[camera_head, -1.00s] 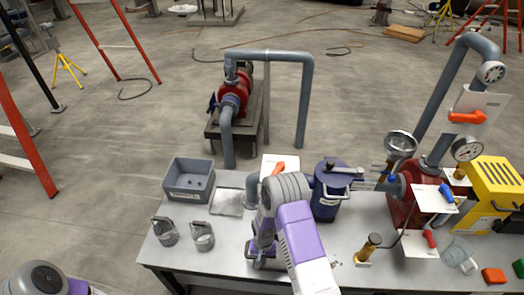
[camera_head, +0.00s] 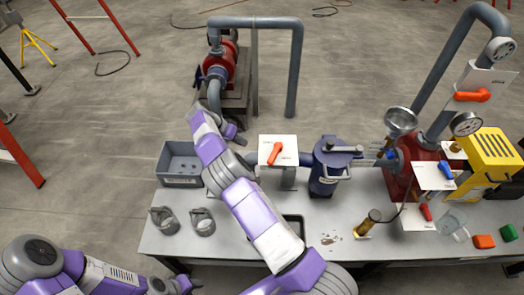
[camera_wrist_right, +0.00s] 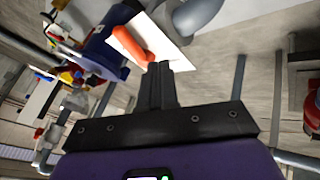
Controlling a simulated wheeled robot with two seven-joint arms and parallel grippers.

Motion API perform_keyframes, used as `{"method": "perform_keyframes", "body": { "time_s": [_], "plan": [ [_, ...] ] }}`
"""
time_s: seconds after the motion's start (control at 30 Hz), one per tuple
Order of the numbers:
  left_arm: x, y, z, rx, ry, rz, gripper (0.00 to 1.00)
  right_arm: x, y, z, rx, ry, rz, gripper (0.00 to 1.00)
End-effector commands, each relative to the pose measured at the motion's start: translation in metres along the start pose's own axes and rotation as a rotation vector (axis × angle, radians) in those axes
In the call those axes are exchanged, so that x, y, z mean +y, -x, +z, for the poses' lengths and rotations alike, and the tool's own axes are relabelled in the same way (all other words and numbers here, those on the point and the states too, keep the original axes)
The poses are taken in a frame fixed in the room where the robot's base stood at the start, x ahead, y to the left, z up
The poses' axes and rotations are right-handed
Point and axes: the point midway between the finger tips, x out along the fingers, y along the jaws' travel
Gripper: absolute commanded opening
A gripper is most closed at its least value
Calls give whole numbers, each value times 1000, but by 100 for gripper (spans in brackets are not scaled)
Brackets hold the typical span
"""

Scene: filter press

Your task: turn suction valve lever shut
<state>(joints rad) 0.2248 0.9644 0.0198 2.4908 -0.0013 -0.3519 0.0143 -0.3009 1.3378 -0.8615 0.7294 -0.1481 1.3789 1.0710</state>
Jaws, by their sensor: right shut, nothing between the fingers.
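An orange lever (camera_head: 276,153) sits on a white plate (camera_head: 292,146) at the middle of the table, slanted from upper right to lower left. Its label is too small to read. My right gripper (camera_head: 243,140) is just left of the plate, partly hidden by my own wrist. In the right wrist view the fingers (camera_wrist_right: 158,72) are shut and empty, with their tips close to the orange lever (camera_wrist_right: 130,45) and the plate's edge. I cannot tell whether they touch.
A grey bin (camera_head: 180,180) and two grey cups (camera_head: 202,222) stand left of my arm. A blue strainer pot (camera_head: 330,165) stands right of the plate. Further right are another orange lever (camera_head: 472,96), a blue lever (camera_head: 446,170), a red lever (camera_head: 426,212) and a yellow box (camera_head: 487,156).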

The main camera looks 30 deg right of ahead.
Motion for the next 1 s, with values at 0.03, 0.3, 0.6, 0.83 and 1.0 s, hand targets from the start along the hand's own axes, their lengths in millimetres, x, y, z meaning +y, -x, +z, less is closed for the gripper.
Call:
{"method": "perform_keyframes", "body": {
  "time_s": [0.03,0.3,0.6,0.83,1.0],
  "plan": [
    [0,0,0,0,0,0,43,1,-11,1,-3,0,5,0],
    [1,3,0,0,0,0,43,1,-70,0,-3,3,4,0],
    [4,11,0,0,0,0,43,21,-92,0,-3,2,1,0],
    [5,14,0,0,0,0,43,33,-100,0,-2,2,-1,0],
    [5,14,0,0,0,0,43,35,-101,0,-1,3,-2,0]
  ]
}}
